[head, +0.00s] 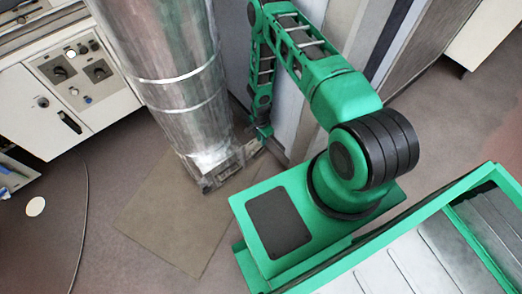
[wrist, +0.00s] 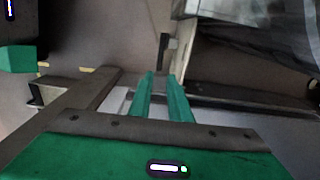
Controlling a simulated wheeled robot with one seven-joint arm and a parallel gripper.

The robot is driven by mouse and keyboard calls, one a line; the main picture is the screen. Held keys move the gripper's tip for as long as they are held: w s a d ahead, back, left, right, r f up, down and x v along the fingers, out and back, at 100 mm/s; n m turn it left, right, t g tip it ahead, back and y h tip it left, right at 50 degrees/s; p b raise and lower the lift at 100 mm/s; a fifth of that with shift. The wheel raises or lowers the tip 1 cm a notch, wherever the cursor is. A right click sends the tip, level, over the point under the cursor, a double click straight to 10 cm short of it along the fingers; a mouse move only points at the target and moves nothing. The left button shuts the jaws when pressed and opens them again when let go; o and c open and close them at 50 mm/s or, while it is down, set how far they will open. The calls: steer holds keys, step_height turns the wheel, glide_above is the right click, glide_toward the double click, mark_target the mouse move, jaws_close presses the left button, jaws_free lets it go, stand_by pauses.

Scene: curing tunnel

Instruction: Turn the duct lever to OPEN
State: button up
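A large silver duct (head: 170,75) comes down at the left centre of the head view and ends in a grey metal base fitting (head: 222,176) near the floor. My gripper (head: 262,134) hangs low, just right of the duct's lower end. In the wrist view my two green fingers (wrist: 162,76) stand a little apart, with nothing seen between them. Ahead of their tips is a pale bar (wrist: 180,62) with a short dark piece (wrist: 163,47) beside it; this may be the duct lever, but I cannot tell for sure. No OPEN marking is readable.
A white control cabinet (head: 75,90) with knobs stands at the left. Grey upright panels (head: 300,85) stand close behind my arm. A flat brown mat (head: 165,225) lies under the duct, and a thin cable (head: 84,220) runs over the floor at left.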

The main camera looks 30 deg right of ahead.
mark_target(262, 147)
steer(key=shift+s+d+f, duration=0.1)
steer(key=shift+f, duration=0.35)
step_height(262, 147, down, 10)
steer(key=shift+r, duration=0.15)
steer(key=shift+c, duration=0.3)
jaws_close()
